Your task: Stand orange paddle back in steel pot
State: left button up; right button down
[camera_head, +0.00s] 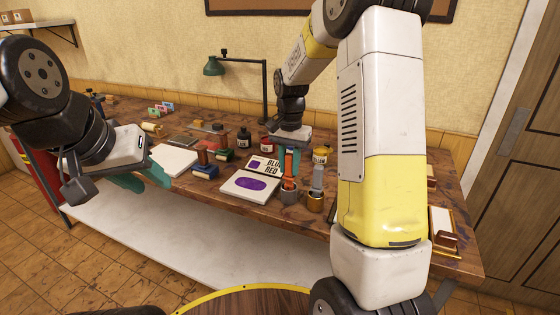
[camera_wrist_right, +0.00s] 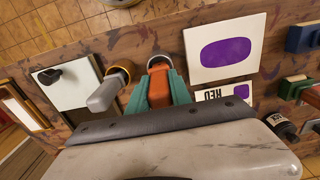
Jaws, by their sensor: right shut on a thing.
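The orange paddle (camera_head: 289,162) is upright in the head view, with its lower end at the mouth of the steel pot (camera_head: 289,196). My right gripper (camera_head: 288,150) is shut on its upper part. In the right wrist view, the teal fingers (camera_wrist_right: 158,92) flank the orange paddle (camera_wrist_right: 159,88), and the steel pot (camera_wrist_right: 158,61) shows just past its far end. How deep the paddle sits in the pot is hidden. My left gripper (camera_head: 146,178) is open and empty, in front of the table's left part.
A grey paddle (camera_head: 318,176) stands in a brass pot (camera_head: 315,203) close beside the steel pot. A white card with a purple oval (camera_head: 250,186) lies to the left. Ink bottles (camera_head: 244,138) and rollers (camera_head: 205,171) stand farther left. A lamp (camera_head: 265,90) rises behind.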

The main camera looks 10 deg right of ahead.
aim_at(290, 154)
jog(key=shift+f, duration=0.45)
dwell(0.3)
jog(key=c, duration=1.1)
grip_release()
jog(key=shift+r, duration=0.1)
notch_tip(290, 154, up, 8)
jog(key=shift+f, duration=0.2)
